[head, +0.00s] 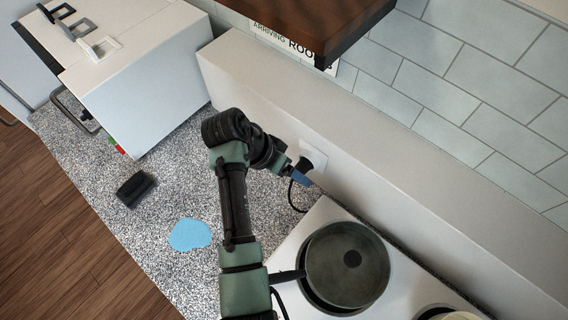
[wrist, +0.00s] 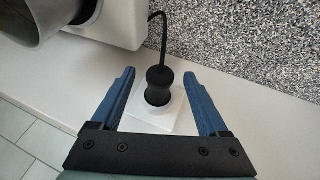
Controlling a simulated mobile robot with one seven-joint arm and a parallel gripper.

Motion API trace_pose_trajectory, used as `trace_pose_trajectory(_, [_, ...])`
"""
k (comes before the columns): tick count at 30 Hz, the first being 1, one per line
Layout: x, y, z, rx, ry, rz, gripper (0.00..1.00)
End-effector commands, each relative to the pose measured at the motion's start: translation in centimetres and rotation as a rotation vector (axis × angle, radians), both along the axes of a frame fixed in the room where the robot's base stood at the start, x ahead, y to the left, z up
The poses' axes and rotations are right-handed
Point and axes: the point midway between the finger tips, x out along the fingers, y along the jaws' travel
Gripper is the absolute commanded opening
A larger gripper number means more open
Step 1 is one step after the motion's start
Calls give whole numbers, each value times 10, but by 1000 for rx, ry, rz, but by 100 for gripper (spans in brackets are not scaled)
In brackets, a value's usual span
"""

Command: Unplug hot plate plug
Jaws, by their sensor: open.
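The black hot plate plug (wrist: 158,85) sits in a white wall socket (wrist: 172,126) in the wrist view, with its black cord (wrist: 165,32) running up from it. My gripper (wrist: 163,85) is open, with one blue finger on each side of the plug and a visible gap on both sides. In the head view my gripper (head: 301,178) is at the socket (head: 314,156) on the low wall, and the plug (head: 305,166) is partly hidden by it. The white hot plate (head: 290,250) stands at the lower right, with the cord (head: 291,195) looping near it.
A dark pan (head: 347,263) sits on the hot plate close to my arm. A white box-shaped appliance (head: 135,80) stands at the upper left. A blue patch (head: 190,234) and a black object (head: 136,189) lie on the speckled counter. A wooden shelf (head: 325,25) overhangs above.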

Motion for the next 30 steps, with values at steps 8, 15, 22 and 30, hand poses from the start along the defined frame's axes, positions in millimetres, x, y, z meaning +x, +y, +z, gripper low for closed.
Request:
trace_pose_trajectory(8, [0, -1, -2, 0, 0, 0, 78])
trace_pose_trajectory(15, [0, -1, -2, 0, 0, 0, 40])
trace_pose_trajectory(22, [0, -1, -2, 0, 0, 0, 0])
trace_pose_trajectory(30, [0, -1, -2, 0, -1, 1, 6])
